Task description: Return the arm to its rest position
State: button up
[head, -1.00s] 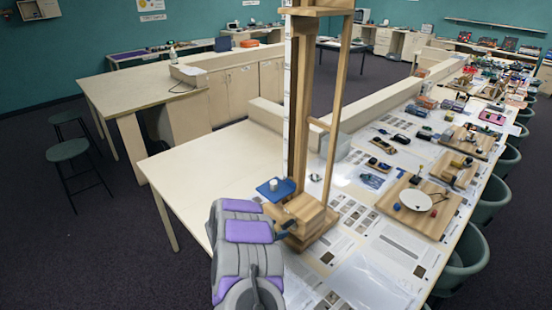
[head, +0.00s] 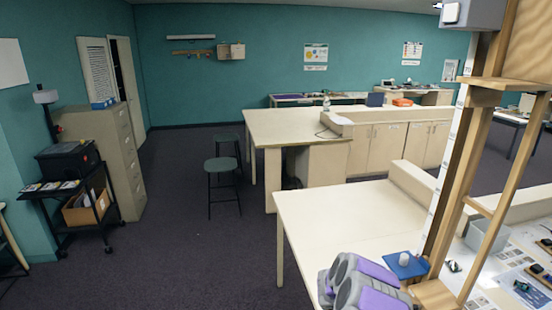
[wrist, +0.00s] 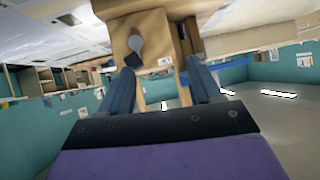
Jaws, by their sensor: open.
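My arm, grey with purple panels (head: 365,285), shows at the bottom of the head view, folded beside the wooden tower (head: 470,170). In the head view my gripper's fingers cannot be made out. In the wrist view my gripper (wrist: 160,64) has two blue-grey fingers spread apart with nothing held between them. The wrist picture appears upside down.
A blue plate (head: 420,270) with a small white cylinder (head: 404,258) sits at the tower's base, close to my arm. The near table (head: 330,220) is bare on its left. Two stools (head: 222,165) and a black cart (head: 85,205) stand left; the floor (head: 190,260) between is clear.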

jog(key=w+a+r+n+t+y+b, duration=0.25)
jog(key=w+a+r+y, duration=0.2)
jog(key=a, duration=0.45)
jog(key=w+a+r+n+t+y+b, duration=0.1)
jog(key=w+a+r+n+t+y, duration=0.25)
jog(key=a, duration=0.55)
jog(key=s+a+r+n+y+b, duration=0.25)
jog(key=s+a+r+y, duration=0.2)
jog(key=a, duration=0.35)
jog(key=s+a+r+n+y+b, duration=0.25)
jog(key=s+a+r, duration=0.2)
jog(key=a, duration=0.35)
jog(key=s+a+f+n+g+b, duration=0.1)
jog(key=s+n+g, duration=0.15)
jog(key=s, duration=0.75)
jog(key=s+a+f+n+g+b, duration=0.1)
jog(key=s+f+n+g+b, duration=0.15)
jog(key=s, duration=0.65)
jog(key=s+d+f+g+h+b, duration=0.1)
jog(key=s+d+g, duration=0.1)
jog(key=s, duration=0.6)
jog(key=s+d+f+g+h+b, duration=0.1)
jog(key=s+d+f+g, duration=0.1)
jog(key=s+d, duration=0.3)
jog(key=s+d+f+g+h+b, duration=0.1)
jog(key=s+d, duration=0.3)
jog(key=s, duration=0.7)
jog(key=shift+s+f+g+h, duration=0.25)
jog(key=shift+s+g+h, duration=0.1)
jog(key=shift+g+h, duration=0.2)
